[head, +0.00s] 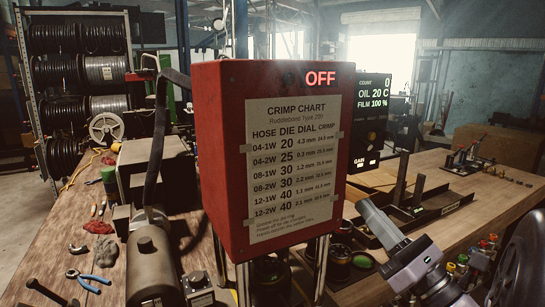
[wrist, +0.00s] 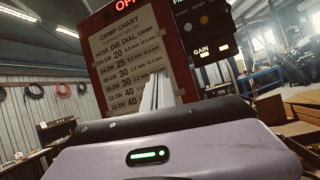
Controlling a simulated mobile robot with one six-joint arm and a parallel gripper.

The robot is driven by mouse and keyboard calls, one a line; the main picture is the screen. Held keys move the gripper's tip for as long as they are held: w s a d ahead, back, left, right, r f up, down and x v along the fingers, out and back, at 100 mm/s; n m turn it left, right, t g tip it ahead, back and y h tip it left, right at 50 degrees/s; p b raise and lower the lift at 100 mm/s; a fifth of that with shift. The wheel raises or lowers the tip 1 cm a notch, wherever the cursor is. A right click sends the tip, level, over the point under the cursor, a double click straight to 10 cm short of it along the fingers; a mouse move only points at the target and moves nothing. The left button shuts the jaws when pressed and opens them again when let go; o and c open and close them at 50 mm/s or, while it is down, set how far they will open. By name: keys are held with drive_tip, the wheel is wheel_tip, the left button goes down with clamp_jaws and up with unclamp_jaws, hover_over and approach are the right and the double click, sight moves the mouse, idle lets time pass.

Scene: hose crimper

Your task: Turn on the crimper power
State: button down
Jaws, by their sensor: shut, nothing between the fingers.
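The crimper is a red box (head: 220,150) on metal legs, and it shows in the wrist view (wrist: 100,50). Its front carries a taped crimp chart (head: 293,165). A lit red OFF sign (head: 321,78) glows at its top, with a dark round spot (head: 289,78) beside it. Behind it to the right, a black panel (head: 372,120) reads COUNT 0, OIL 20 C, FILM 100 % and GAIN. In the wrist view the panel (wrist: 212,30) shows small round controls. My gripper (wrist: 158,90) is shut and empty, its fingers overlapping the chart's lower right in that view. I cannot tell contact.
The wooden bench (head: 465,200) holds a black bracket-like fixture (head: 410,208) right of the crimper. Blue-handled pliers (head: 88,281) and a metal cylinder (head: 155,270) lie at the left. Several small coloured fittings (head: 480,252) stand at the lower right. A hose rack (head: 80,70) stands behind.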

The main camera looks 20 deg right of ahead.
sight(364, 143)
drive_tip(key=s+d+m+t+h, duration=0.1)
drive_tip(key=d+m+t+h, duration=0.15)
drive_tip(key=d+h, duration=0.3)
drive_tip(key=shift+m+g+y, duration=0.35)
drive_tip(key=shift+g+y, duration=0.1)
drive_tip(key=p+x, duration=0.3)
drive_tip(key=x, duration=0.7)
drive_tip(key=shift+r, duration=0.35)
drive_tip(key=shift+s, duration=0.1)
